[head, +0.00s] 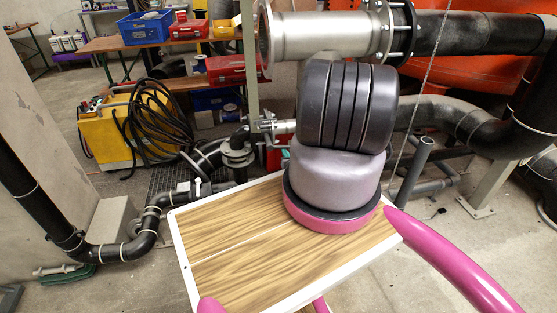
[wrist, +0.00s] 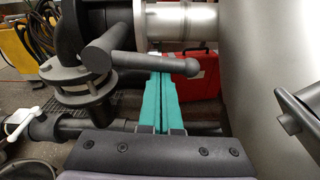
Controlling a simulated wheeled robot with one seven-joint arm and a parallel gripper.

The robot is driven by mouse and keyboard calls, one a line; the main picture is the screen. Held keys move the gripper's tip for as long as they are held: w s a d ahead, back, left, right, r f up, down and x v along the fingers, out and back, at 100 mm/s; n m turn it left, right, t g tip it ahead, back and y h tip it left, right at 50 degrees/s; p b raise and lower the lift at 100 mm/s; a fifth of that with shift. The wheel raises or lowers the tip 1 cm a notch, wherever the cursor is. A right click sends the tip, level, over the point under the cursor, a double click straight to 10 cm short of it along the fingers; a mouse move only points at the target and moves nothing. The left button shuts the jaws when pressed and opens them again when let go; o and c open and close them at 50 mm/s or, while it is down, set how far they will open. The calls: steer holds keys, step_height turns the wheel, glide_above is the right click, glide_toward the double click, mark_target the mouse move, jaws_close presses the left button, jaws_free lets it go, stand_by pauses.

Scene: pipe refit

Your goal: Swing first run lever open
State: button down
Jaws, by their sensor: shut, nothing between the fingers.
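A dark grey lever (wrist: 150,61) with a rounded end crosses the wrist view, running from a hub at upper left down to the right. It belongs to a black flanged valve (wrist: 80,85) on the pipework; that flanged piece also shows in the head view (head: 238,150), left of my arm. My gripper (wrist: 160,78) has its teal fingers together, with nothing between them. The fingertips are at the lever's lower edge in the wrist view; I cannot tell whether they touch it.
A small white handle (wrist: 20,118) sits on a lower pipe at left, also in the head view (head: 197,187). A silver pipe (wrist: 180,20) lies above the lever. A large grey surface (wrist: 265,60) fills the right. A red case (wrist: 203,68) is behind. My wooden deck is bare.

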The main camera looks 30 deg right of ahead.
steer(key=shift+r, duration=0.35)
steer(key=shift+s, duration=0.1)
stand_by(0.4)
